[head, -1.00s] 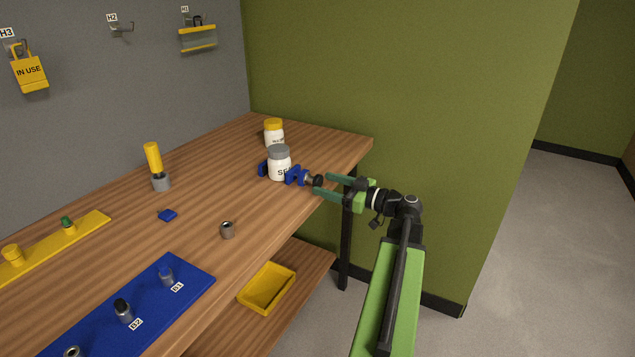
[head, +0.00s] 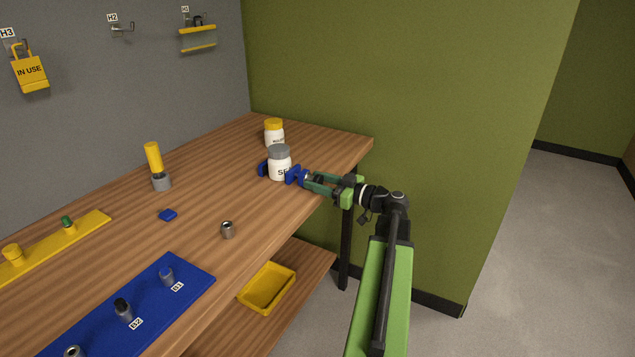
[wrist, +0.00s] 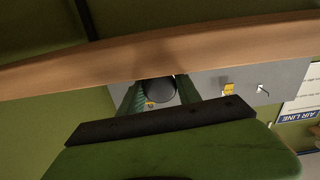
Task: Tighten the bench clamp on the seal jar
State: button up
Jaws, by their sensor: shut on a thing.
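The seal jar (head: 279,168) is white with a grey lid and stands upright near the far right end of the bench. The blue bench clamp (head: 294,175) has a jaw on each side of the jar, and its screw end points toward my gripper. My gripper (head: 316,181) is at the bench's right edge, shut on the clamp's dark knob. In the wrist view the round dark knob (wrist: 159,90) sits between my two green fingers. The fingers hide most of the knob in the head view.
A second white jar with a yellow lid (head: 274,132) stands just behind the seal jar. A yellow-handled tool (head: 155,166), a small blue block (head: 167,215) and a grey ring (head: 228,230) are on the bench (head: 205,260). A yellow tray (head: 267,288) lies on the lower shelf.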

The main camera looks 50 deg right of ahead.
jog(key=shift+m, duration=0.8)
grip_shut()
jog(key=o, duration=1.3)
grip_release()
jog(key=v, duration=1.7)
jog(key=shift+s, duration=0.2)
